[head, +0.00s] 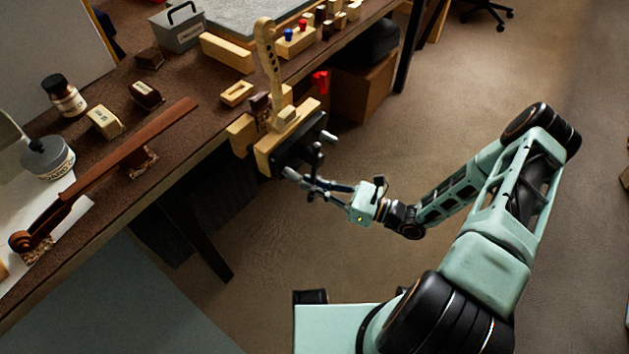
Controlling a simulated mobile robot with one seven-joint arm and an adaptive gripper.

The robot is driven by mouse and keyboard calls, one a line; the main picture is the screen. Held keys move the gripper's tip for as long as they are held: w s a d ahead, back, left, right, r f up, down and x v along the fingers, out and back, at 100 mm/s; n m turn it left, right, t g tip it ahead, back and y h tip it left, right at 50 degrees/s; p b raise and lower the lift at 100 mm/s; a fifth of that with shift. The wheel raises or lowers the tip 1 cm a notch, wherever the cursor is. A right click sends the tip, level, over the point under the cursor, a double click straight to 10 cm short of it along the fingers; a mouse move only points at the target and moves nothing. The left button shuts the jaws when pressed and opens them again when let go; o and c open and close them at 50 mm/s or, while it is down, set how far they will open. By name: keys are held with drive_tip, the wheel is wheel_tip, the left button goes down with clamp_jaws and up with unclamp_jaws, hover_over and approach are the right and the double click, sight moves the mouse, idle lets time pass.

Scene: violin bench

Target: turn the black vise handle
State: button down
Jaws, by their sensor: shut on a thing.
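The vise (262,152) is fixed at the bench's edge, with pale wooden jaw faces and a black front plate. Its black handle (318,151) is a thin bar in front of the plate, standing nearly upright in the picture, with a knob at its upper end. My gripper (312,184) reaches in from the right and is shut on the handle, at its lower part. The fingers hide some of the bar, and the exact contact is small in this view. A pale violin neck with a scroll (268,50) stands upright in the vise jaws.
The brown bench (185,145) holds a dark violin neck (130,148), a jar (64,94), a grey box (178,27) and several wooden blocks. A cardboard box (362,95) stands under the bench behind the vise.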

drive_tip(key=s+a+r+m+t+p, duration=0.2)
drive_tip(key=s+a+r+m+t, duration=0.1)
drive_tip(key=m, duration=0.9)
drive_tip(key=shift+s+a+r+y, duration=0.3)
drive_tip(key=shift+s+a+r, duration=0.5)
drive_tip(key=shift+s, duration=0.6)
drive_tip(key=shift+d+r+m, duration=0.15)
drive_tip(key=shift+m, duration=0.15)
drive_tip(key=c, duration=2)
unclamp_jaws()
drive_tip(key=shift+r, duration=0.1)
drive_tip(key=shift+w, duration=0.1)
